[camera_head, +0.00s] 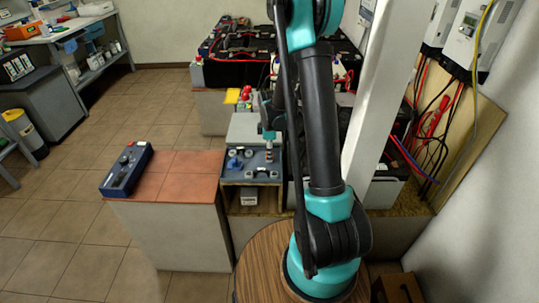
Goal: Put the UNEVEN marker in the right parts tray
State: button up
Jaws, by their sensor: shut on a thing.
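My gripper (268,142) is small in view, left of my teal and black arm, pointing down over the right part of a blue-grey tray (230,176). It is shut on a small greyish thing (269,156), too small and partly hidden to identify as the UNEVEN marker. I cannot tell whether this thing touches the tray. Several small blue and grey parts (234,163) lie in the tray's left and middle. No label reading UNEVEN can be read. I cannot tell whether this is the right parts tray.
A dark blue tester-like box (126,170) lies on the red tiled top (182,176) at left. A grey raised panel (243,128) stands behind the tray. Batteries with red cables (240,48) stand at the back. A white post (383,90) rises right of my arm.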

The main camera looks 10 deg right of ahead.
jog(key=shift+f, duration=0.2)
jog(key=o, duration=0.9)
jog(key=shift+o, duration=0.2)
notch_tip(320, 180, up, 12)
jog(key=s+d+m+t, duration=0.1)
jog(key=s+m+t, duration=0.1)
jog(key=s+m, duration=0.6)
jog(key=s+d+m+t, duration=0.2)
jog(key=s+m, duration=0.5)
jog(key=s, duration=0.8)
jog(key=shift+d+f+m, duration=0.3)
jog(key=shift+f+m, duration=0.1)
jog(key=shift+f, duration=0.05)
jog(key=shift+s, duration=0.1)
